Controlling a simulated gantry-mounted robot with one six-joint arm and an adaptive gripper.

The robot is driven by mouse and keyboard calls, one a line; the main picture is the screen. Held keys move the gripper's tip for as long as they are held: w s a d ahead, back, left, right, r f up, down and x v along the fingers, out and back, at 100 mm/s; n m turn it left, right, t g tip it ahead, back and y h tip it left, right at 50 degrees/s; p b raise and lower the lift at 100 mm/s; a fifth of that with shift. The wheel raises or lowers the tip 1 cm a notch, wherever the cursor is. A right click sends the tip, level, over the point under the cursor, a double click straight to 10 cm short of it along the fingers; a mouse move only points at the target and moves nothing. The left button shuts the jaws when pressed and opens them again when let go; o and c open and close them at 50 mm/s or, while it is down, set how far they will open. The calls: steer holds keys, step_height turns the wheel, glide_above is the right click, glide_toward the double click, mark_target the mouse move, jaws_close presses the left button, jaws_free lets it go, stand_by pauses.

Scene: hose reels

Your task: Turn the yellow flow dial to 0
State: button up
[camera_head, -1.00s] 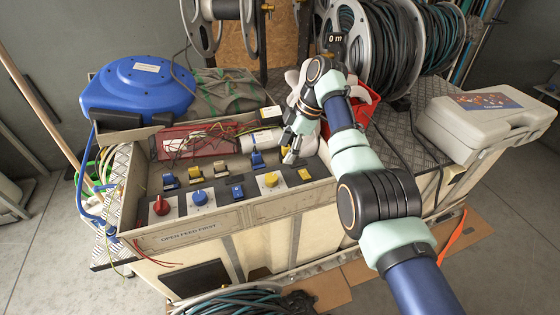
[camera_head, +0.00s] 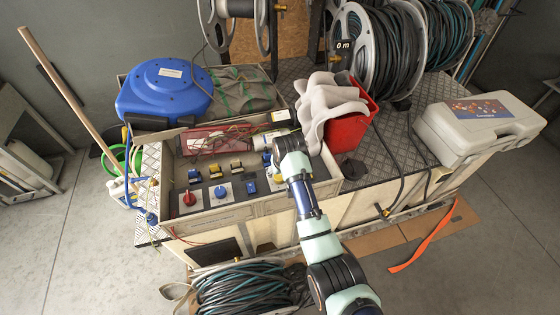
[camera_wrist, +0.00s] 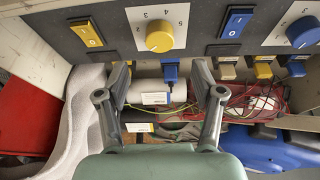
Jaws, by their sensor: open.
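The yellow flow dial (camera_wrist: 159,37) is a round knob on a white plate with printed numbers at the top of the wrist view. In the head view the dial (camera_head: 277,178) shows at the left edge of my arm, which covers part of its plate. I cannot tell which number it points to. My gripper (camera_wrist: 160,73) is open and empty, with its two fingers spread below the dial in the wrist view, apart from it. In the head view the fingers are hidden behind my wrist over the control panel.
A yellow switch (camera_wrist: 87,34) and a blue switch (camera_wrist: 236,22) flank the dial, and a blue dial (camera_wrist: 303,32) lies farther right. A red knob (camera_head: 189,198) is at the panel's left. A red bin (camera_head: 349,126) with a pale cloth (camera_head: 328,100) stands close to my arm.

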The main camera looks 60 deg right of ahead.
mark_target(279, 176)
steer(key=b+x, duration=0.4)
steer(key=x, duration=0.3)
steer(key=shift+d+f, duration=0.15)
steer(key=shift+f, duration=0.25)
steer(key=c, duration=1.1)
